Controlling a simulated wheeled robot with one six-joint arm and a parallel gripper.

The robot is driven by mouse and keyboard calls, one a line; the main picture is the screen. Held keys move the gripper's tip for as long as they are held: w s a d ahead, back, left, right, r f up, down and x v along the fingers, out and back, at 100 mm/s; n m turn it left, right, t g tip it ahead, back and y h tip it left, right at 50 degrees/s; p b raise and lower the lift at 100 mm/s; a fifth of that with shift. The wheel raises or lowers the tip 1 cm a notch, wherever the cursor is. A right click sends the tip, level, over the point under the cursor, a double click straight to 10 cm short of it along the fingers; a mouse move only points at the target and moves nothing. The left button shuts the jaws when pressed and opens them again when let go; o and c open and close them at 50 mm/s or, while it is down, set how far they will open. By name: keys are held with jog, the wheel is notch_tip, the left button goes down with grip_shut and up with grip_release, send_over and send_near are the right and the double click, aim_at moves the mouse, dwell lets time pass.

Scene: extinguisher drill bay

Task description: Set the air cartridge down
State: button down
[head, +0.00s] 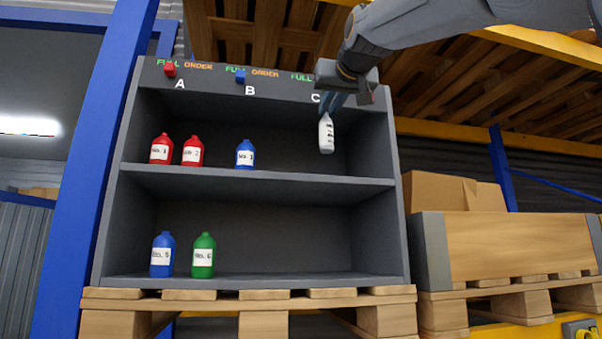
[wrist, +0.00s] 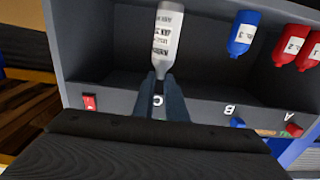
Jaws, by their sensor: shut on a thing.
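A white cartridge (head: 326,138) with a dark-lettered label hangs upright from my gripper (head: 331,108) under the letter C, in the upper right part of the grey shelf unit. Its base looks a little above the upper shelf board (head: 270,182), though the exact gap cannot be told. In the wrist view, which is upside down, the fingers (wrist: 163,84) are closed on the neck of the white cartridge (wrist: 163,38). The fingers hide its top.
Two red bottles (head: 161,148) stand under A and a blue bottle (head: 245,154) under B. Below are a blue bottle (head: 162,255) and a green bottle (head: 204,256). The right side wall (head: 378,150) is close to the cartridge. The lower right shelf is clear.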

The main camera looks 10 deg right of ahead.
jog(key=w+f+p, duration=0.3)
jog(key=w+p, duration=0.5)
jog(key=w, duration=0.7)
jog(key=shift+w+a+f, duration=0.2)
jog(key=shift+a, duration=0.2)
jog(key=shift+f, duration=0.15)
jog(key=c, duration=1.8)
grip_release()
jog(key=shift+o, duration=0.2)
